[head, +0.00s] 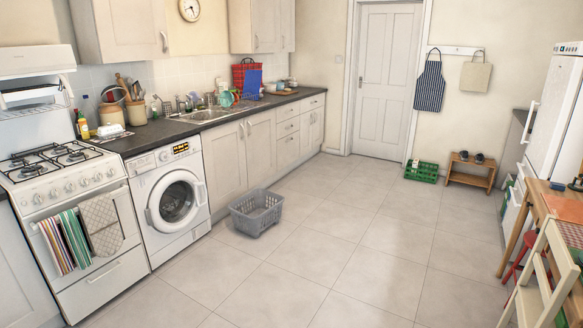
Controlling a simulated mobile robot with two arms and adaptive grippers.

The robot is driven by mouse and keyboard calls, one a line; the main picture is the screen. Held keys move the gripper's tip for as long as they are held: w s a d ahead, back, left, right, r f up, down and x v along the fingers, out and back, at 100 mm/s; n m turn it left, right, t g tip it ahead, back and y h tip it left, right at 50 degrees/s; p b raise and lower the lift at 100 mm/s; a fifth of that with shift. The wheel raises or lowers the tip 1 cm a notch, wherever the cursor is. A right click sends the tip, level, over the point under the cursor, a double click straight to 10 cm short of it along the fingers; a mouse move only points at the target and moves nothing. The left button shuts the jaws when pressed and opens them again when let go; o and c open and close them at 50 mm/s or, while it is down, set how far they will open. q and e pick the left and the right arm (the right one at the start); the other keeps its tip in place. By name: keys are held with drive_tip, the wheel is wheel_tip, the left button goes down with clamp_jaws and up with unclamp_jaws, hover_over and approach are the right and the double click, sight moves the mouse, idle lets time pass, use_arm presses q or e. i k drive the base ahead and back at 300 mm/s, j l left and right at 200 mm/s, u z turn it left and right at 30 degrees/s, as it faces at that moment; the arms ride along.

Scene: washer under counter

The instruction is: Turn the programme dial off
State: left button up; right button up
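The white washing machine (141,188) stands under the dark counter at the left, between the cooker and the cupboards. Its round door (176,201) looks closed. A small round knob, which looks like the programme dial (164,156), sits on the control panel along the top, left of a dark display (181,148) with lit yellowish marks. The dial is too small for me to tell where it points. Neither of my grippers is in view.
A grey laundry basket (256,212) stands on the floor just right of the washer. The white cooker (62,170), with towels on its front rail, is left of it. The tiled floor in the middle is clear. A wooden table (541,198) and chair are at the right.

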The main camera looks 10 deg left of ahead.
sight(164, 155)
drive_tip(key=i+z, duration=0.1)
drive_tip(key=i, duration=0.55)
drive_tip(key=i+j, duration=0.1)
drive_tip(key=i, duration=0.55)
drive_tip(key=i+j+z, duration=0.15)
drive_tip(key=i, duration=0.5)
drive_tip(key=i+u, duration=0.2)
drive_tip(key=i, duration=0.25)
drive_tip(key=i+l+u, duration=0.2)
drive_tip(key=i, duration=0.25)
drive_tip(key=i+l+u, duration=0.2)
drive_tip(key=i, duration=0.2)
drive_tip(key=i+l+u, duration=0.2)
drive_tip(key=i, duration=0.25)
